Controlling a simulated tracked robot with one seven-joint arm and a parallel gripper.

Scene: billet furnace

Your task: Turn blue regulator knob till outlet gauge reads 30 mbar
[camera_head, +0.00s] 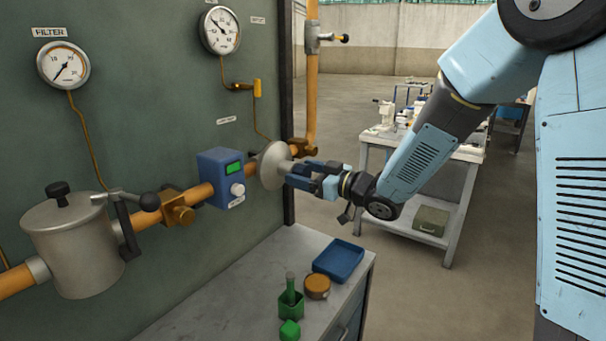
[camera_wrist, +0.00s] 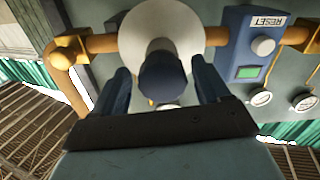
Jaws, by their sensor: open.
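The blue regulator knob (camera_wrist: 163,76) sticks out from a round pale regulator disc (camera_wrist: 188,22), which also shows in the head view (camera_head: 270,166) on the orange pipe. My gripper (camera_head: 300,174) is at the regulator. In the wrist view my open gripper (camera_wrist: 163,88) has one finger on each side of the knob, with gaps showing between. In the head view the fingers largely hide the knob.
A blue box with a green display and white RESET knob (camera_head: 237,190) sits just left of the regulator. A second gauge (camera_head: 63,65) and a filter canister (camera_head: 72,245) are further left. A blue tray (camera_head: 338,260) and green items stand on the bench below.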

